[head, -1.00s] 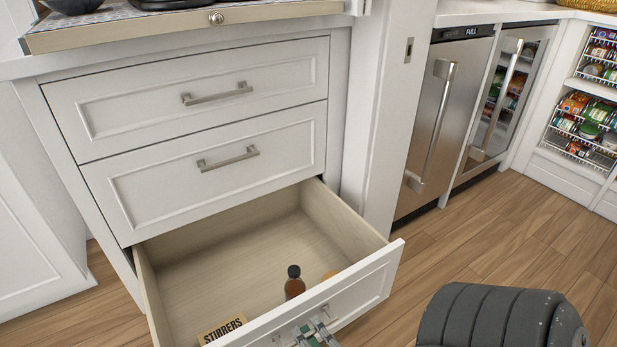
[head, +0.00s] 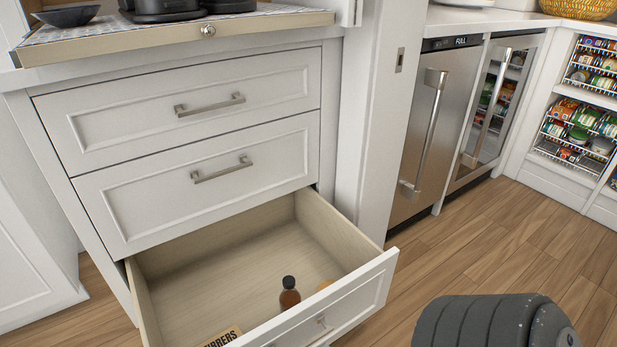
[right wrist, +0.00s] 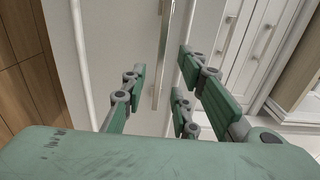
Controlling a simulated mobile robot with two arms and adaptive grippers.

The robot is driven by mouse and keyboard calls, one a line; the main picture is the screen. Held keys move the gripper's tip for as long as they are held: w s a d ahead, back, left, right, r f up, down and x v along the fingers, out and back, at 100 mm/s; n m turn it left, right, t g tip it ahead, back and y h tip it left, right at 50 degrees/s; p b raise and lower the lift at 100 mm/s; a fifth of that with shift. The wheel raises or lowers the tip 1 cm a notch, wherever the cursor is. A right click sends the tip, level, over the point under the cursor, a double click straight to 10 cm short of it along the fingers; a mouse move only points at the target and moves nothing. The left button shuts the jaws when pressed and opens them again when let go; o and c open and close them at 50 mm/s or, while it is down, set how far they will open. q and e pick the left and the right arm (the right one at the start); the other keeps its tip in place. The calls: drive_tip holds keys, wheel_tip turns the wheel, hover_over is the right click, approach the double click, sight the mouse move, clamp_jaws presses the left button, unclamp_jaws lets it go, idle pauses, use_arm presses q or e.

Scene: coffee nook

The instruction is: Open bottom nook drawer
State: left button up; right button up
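The bottom drawer (head: 350,292) is pulled out, its pale wooden inside showing. Part of its front and its bar handle (head: 322,321) show near the bottom edge of the head view. Inside stand a brown bottle with a black cap (head: 289,294) and a box lettered as stirrers (head: 222,338), partly cut off. A small orange thing (head: 325,284) is mostly hidden behind the drawer front. My right gripper (right wrist: 156,82) is open in the right wrist view, with nothing between its green fingers and a long metal handle (right wrist: 163,55) beyond them. My left gripper is not in view.
Two shut drawers (head: 190,100) (head: 200,185) sit above the open one. A steel appliance (head: 425,130) with a long handle stands to the right. My dark arm part (head: 495,322) covers the lower right. Wooden floor (head: 490,245) is clear between them.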

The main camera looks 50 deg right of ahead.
drive_tip(key=v, duration=0.6)
idle(0.5)
